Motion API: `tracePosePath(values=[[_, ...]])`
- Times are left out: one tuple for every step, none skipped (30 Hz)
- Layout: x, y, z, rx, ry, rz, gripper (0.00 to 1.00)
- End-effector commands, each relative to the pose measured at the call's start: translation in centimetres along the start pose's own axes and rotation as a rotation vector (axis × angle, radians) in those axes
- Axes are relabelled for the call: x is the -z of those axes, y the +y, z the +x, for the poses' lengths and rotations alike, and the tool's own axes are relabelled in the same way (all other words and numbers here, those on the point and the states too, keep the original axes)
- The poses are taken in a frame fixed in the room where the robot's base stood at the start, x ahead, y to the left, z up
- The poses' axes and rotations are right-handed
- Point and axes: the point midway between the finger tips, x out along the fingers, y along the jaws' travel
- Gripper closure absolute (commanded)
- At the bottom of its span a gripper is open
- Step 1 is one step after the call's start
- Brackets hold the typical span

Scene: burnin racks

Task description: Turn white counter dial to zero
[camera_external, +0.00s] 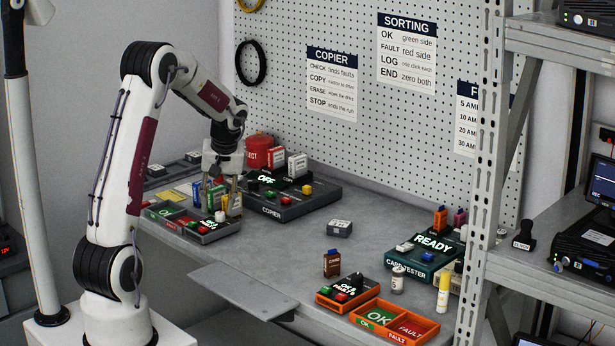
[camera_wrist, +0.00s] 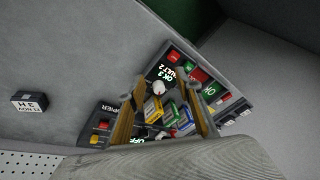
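The grey counter (camera_external: 205,238) stands at the left of the bench, with a lit display, red and green buttons and a white dial (camera_external: 220,216). In the wrist view the white dial (camera_wrist: 159,87) sits beside the display reading about "OK 3 FAULT 2". My gripper (camera_external: 207,190) points down above the back of this counter. In the wrist view my gripper (camera_wrist: 162,82) has its two tan fingers apart, and the dial shows near the tips, between them. I cannot tell whether a finger touches it. Blue, green and yellow upright pieces (camera_wrist: 170,112) also show between the fingers.
The copier (camera_external: 290,205), its display reading "OFF", stands close to the right of my gripper, with a red bin (camera_external: 259,150) behind. An orange counter (camera_external: 340,303), a sorting tray (camera_external: 396,340) and the card tester (camera_external: 424,260) stand at right. The middle bench is mostly clear.

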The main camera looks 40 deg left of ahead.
Motion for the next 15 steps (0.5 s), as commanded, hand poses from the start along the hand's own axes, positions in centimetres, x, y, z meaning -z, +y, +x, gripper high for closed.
tracePosePath(values=[[0.9,0.3,0.1,-0.001,0.015,-0.032,0.65],[1.3,0.5,0.1,-0.002,0.024,-0.053,0.65],[2.0,0.6,0.0,-0.005,0.038,-0.08,0.65],[2.5,0.7,-0.2,-0.008,0.05,-0.103,0.65],[2.9,0.8,-0.4,-0.012,0.061,-0.125,0.65],[3.5,0.9,-0.7,-0.017,0.074,-0.154,0.65],[3.8,1.0,-0.9,-0.019,0.083,-0.175,0.65],[4.1,1.0,-1.0,-0.022,0.09,-0.195,0.65],[4.3,1.1,-1.1,-0.025,0.096,-0.221,0.65],[4.4,1.1,-1.1,-0.026,0.099,-0.239,0.65],[4.4,1.1,-1.1,-0.027,0.101,-0.256,0.65],[4.5,1.1,-1.1,-0.029,0.102,-0.276,0.65],[4.5,1.1,-1.1,-0.031,0.102,-0.29,0.65],[4.5,1.1,-1.1,-0.032,0.103,-0.3,0.65],[4.5,1.1,-1.1,-0.033,0.103,-0.312,0.65]])
